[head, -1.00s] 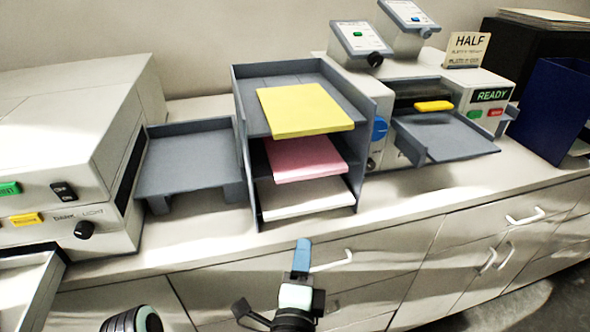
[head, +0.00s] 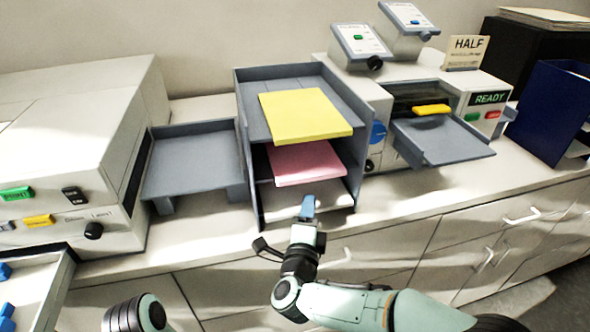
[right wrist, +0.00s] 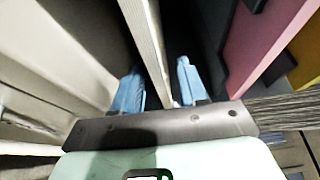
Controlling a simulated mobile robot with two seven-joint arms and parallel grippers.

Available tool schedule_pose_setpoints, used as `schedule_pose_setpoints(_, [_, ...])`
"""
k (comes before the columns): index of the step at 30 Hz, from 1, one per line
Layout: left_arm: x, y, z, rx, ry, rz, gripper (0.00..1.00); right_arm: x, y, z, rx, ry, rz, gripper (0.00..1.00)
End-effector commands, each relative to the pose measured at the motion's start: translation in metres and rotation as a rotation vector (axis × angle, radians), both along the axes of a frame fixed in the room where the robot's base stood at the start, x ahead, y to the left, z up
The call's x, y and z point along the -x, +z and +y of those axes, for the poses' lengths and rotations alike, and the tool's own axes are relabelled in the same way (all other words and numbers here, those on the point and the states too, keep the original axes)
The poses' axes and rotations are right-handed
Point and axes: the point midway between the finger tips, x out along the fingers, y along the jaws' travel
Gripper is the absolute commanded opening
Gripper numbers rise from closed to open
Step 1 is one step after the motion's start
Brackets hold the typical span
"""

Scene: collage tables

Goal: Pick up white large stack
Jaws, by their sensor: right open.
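The white large stack (head: 335,194) lies in the lowest level of the grey three-level tray rack (head: 247,170). A pink stack (head: 306,163) lies above it and a yellow stack (head: 305,112) on top. My right gripper (head: 308,207) is at the front edge of the white stack. In the right wrist view the gripper (right wrist: 160,88) is open, its blue fingers on either side of the white stack's edge (right wrist: 148,40). The pink stack also shows there (right wrist: 258,42). Whether the fingers touch the white stack cannot be told. My left gripper is out of view.
A white machine (head: 70,130) with a grey tray (head: 190,163) stands left of the rack. A machine with a READY display (head: 489,98) and an output tray (head: 440,140) stands right. A blue file holder (head: 548,110) is further right. Counter in front of the rack is clear.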

Motion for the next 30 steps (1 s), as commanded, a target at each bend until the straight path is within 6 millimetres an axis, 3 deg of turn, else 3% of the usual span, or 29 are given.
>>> schedule_pose_setpoints(5, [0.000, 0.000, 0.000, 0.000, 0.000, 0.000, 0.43, 0.000, -0.001, 0.000, 0.000, 0.001, 0.001, 0.43])
schedule_pose_setpoints(9, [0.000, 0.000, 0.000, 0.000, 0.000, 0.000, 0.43, 0.000, -0.001, 0.000, 0.000, 0.001, 0.001, 0.00])
schedule_pose_setpoints(21, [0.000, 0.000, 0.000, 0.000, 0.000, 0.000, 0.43, 0.000, 0.003, 0.000, -0.002, 0.000, -0.005, 0.00])
schedule_pose_setpoints(27, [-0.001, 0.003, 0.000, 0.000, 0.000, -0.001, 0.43, 0.000, 0.019, 0.001, -0.002, 0.002, -0.006, 0.00])
schedule_pose_setpoints(30, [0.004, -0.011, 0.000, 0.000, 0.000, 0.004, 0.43, 0.016, 0.014, -0.004, -0.002, 0.003, -0.004, 0.00])
